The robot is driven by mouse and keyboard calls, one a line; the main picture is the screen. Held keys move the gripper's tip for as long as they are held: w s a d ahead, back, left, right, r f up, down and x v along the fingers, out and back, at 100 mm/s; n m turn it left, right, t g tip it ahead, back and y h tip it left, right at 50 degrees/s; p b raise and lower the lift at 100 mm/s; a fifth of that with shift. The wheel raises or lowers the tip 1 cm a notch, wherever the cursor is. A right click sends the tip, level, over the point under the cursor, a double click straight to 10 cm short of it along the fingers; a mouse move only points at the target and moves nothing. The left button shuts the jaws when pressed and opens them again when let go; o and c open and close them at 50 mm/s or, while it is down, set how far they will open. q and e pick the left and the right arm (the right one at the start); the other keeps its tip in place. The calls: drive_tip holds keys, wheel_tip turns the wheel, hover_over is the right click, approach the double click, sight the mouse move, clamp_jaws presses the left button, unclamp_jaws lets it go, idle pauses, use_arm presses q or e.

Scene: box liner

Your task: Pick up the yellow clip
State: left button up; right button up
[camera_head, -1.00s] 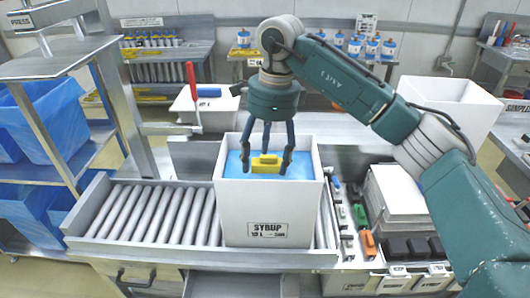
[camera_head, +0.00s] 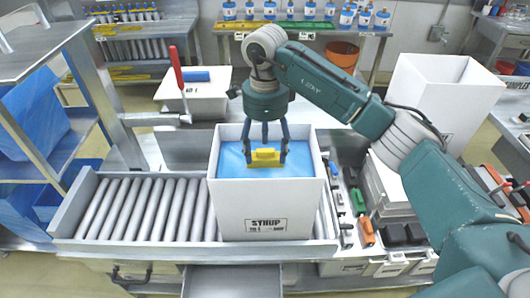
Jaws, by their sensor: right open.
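The yellow clip (camera_head: 264,157) rests on the blue liner (camera_head: 232,163) inside the white box labelled SYRUP (camera_head: 266,212). My right gripper (camera_head: 264,162) is over the box with its fingers spread, one on each side of the clip. The fingertips are close to the clip's ends; I cannot tell whether they touch it. My left gripper does not show.
The box stands on a roller conveyor (camera_head: 150,208) with free rollers to its left. A red-handled lever (camera_head: 177,72) rises behind. Several coloured clips (camera_head: 358,201) lie right of the box. A taller open white box (camera_head: 435,105) stands at the back right.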

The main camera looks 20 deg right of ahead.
sight(265, 157)
wheel_tip(265, 157, down, 3)
drive_tip(key=shift+r+p, duration=0.2)
drive_tip(key=shift+p, duration=0.2)
drive_tip(key=shift+f, duration=0.15)
drive_tip(key=shift+c, duration=0.8)
drive_tip(key=c, duration=0.9)
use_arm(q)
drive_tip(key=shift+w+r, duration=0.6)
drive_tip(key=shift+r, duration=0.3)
use_arm(e)
drive_tip(key=shift+c, duration=0.3)
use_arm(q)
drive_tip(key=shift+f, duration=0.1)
use_arm(e)
drive_tip(key=shift+r, duration=0.2)
